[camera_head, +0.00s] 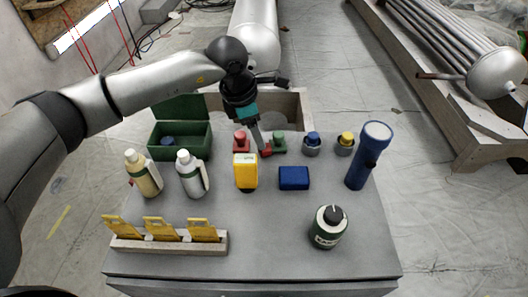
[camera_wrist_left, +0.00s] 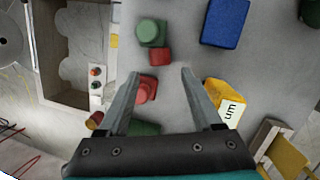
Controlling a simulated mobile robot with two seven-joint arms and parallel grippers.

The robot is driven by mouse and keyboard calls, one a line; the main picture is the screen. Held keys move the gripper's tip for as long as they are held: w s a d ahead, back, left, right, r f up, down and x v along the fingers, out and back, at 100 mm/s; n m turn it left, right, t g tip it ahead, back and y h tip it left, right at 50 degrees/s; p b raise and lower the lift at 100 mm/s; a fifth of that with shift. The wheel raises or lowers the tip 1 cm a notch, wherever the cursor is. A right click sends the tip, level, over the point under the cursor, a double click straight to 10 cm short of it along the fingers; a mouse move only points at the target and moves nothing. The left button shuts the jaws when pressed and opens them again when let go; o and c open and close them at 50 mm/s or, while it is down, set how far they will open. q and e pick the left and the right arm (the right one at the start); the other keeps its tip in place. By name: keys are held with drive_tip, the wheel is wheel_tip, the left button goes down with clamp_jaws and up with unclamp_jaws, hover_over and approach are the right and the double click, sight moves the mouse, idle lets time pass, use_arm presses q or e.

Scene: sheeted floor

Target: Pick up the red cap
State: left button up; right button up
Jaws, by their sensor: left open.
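A red cap-like piece on a red base (camera_head: 241,142) stands near the back of the grey table. It also shows in the left wrist view (camera_wrist_left: 147,89), between my finger lines and nearer the left finger. A small red block (camera_wrist_left: 160,56) lies just past my fingertips, against a green-topped piece (camera_wrist_left: 151,32); it also shows in the head view (camera_head: 265,149). I cannot tell for sure which red piece is the cap. My left gripper (camera_wrist_left: 159,73) is open and empty, pointing down over this spot. My right gripper is not in view.
A yellow device (camera_head: 245,171) and blue box (camera_head: 294,178) lie in front. Two bottles (camera_head: 192,174) and an open green box (camera_head: 176,149) are left.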

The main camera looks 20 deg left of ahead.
use_arm(q)
drive_tip(key=shift+b+x, duration=0.75)
drive_tip(key=shift+x, duration=1.4)
drive_tip(key=shift+w+b+x, duration=0.15)
drive_tip(key=shift+b+x, duration=0.15)
drive_tip(key=shift+x, duration=0.45)
drive_tip(key=shift+w+b+x, duration=0.15)
drive_tip(key=shift+b+x, duration=0.1)
drive_tip(key=shift+x, duration=0.5)
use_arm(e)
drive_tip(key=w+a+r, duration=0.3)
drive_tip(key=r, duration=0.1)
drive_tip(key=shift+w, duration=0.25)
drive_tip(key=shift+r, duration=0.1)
use_arm(q)
drive_tip(key=shift+r, duration=0.1)
clamp_jaws()
